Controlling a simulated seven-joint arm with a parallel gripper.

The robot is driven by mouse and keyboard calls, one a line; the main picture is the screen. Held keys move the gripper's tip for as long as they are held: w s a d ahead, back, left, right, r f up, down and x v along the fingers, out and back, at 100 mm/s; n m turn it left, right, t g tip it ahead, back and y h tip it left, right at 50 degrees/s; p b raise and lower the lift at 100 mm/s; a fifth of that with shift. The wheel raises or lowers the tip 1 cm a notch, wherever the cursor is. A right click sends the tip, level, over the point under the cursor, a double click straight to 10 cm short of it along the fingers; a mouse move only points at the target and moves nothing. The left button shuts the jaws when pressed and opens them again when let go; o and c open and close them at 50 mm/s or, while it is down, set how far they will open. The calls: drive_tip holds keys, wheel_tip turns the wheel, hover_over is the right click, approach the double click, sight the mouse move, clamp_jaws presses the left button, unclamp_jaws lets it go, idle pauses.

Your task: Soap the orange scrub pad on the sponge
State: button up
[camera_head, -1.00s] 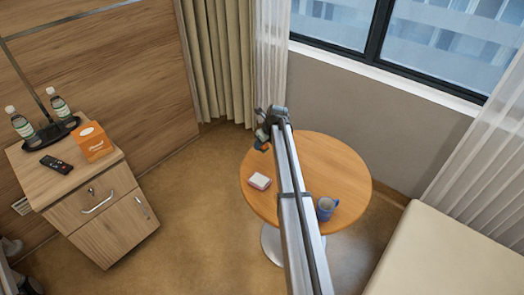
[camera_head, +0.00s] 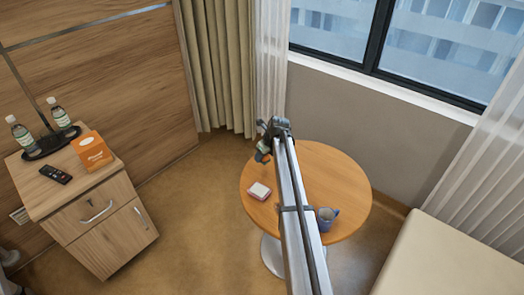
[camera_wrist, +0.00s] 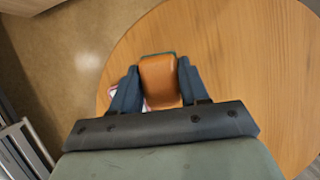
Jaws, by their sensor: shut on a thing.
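My gripper (camera_wrist: 155,90) is shut on the orange scrub pad (camera_wrist: 159,78), which sits between the two dark fingers in the wrist view. A thin dark green edge shows at the pad's far side. In the head view my gripper (camera_head: 262,152) is over the left back part of the round table, and the pad cannot be made out there. A white and pink block, probably the sponge (camera_head: 259,191), lies on the table near its left edge. In the wrist view it is mostly hidden behind the left finger and the pad. I cannot tell any contact between pad and sponge.
The round wooden table (camera_head: 345,185) is otherwise mostly clear. A blue mug (camera_head: 327,217) stands on its right front, close to my arm. A bedside cabinet (camera_head: 95,215) with bottles, a remote and an orange box stands at left. A pale bed or bench (camera_head: 450,255) is at right.

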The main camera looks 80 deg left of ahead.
sight(256, 189)
drive_tip(key=s+d+n+g+h, duration=0.1)
drive_tip(key=s+d+n+h, duration=0.1)
drive_tip(key=d+n, duration=0.7)
drive_tip(key=shift+s+d+f+g+h, duration=0.15)
drive_tip(key=shift+s+d+g+h, duration=0.2)
drive_tip(key=shift+h, duration=0.25)
drive_tip(key=shift+w+d+f, duration=0.1)
drive_tip(key=shift+f, duration=2.85)
drive_tip(key=shift+f, duration=0.5)
drive_tip(key=shift+r, duration=0.1)
wheel_tip(256, 189, up, 7)
idle(0.4)
